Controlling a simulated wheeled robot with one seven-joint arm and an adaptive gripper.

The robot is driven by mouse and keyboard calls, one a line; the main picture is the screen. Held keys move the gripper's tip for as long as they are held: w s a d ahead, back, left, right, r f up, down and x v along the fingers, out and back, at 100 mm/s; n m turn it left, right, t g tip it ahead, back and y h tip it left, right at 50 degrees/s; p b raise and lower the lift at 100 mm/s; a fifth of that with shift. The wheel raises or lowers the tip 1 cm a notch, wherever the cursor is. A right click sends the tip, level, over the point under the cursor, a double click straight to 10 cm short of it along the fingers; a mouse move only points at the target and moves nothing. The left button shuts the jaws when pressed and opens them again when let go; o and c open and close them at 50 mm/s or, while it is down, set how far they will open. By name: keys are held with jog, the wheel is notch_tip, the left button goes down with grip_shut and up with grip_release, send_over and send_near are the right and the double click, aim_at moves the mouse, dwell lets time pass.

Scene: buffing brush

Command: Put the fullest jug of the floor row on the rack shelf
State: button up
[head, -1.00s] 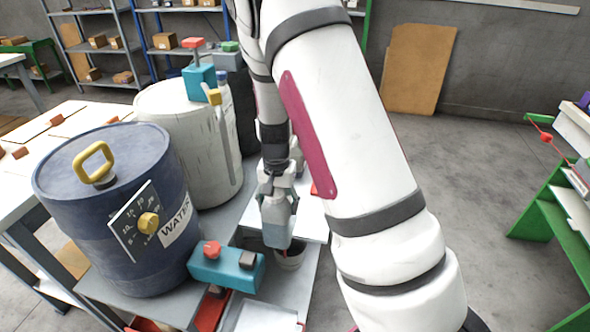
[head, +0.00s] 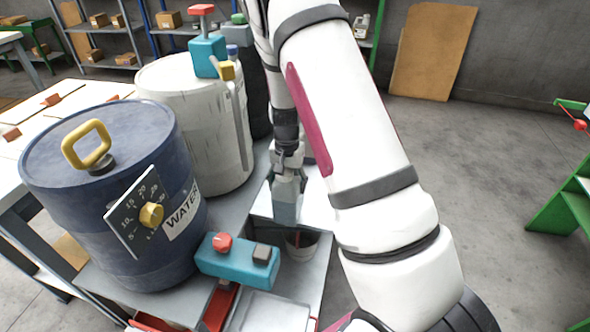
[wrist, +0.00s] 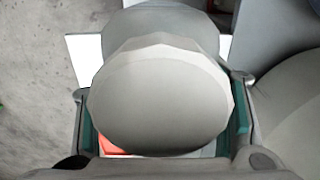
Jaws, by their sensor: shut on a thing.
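My gripper (head: 287,190) points down in the head view, over a grey bench between the drums and my arm. In the wrist view its teal-sided fingers (wrist: 163,110) are shut around a pale grey, round-faced thing (wrist: 158,95), which fills most of the space between them. I cannot tell from this face whether it is a jug, or how full it is. A small white jug-like container (head: 362,25) stands far back by a green rack post. No floor row of jugs is clearly visible. Grey rack shelving (head: 100,62) stands at the back left.
A blue water drum (head: 75,190) with a yellow handle and a white drum (head: 190,120) stand left of my gripper. Open floor (head: 470,180) lies to the right.

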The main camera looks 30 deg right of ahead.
jog(key=w+d+f+b, duration=0.2)
jog(key=w+d+f, duration=0.2)
jog(key=w+d, duration=0.2)
jog(key=shift+w+d+f, duration=0.2)
jog(key=shift+w, duration=1.1)
jog(key=shift+b, duration=0.3)
jog(key=o, duration=1.9)
jog(key=shift+f, duration=0.15)
jog(key=shift+o, duration=0.2)
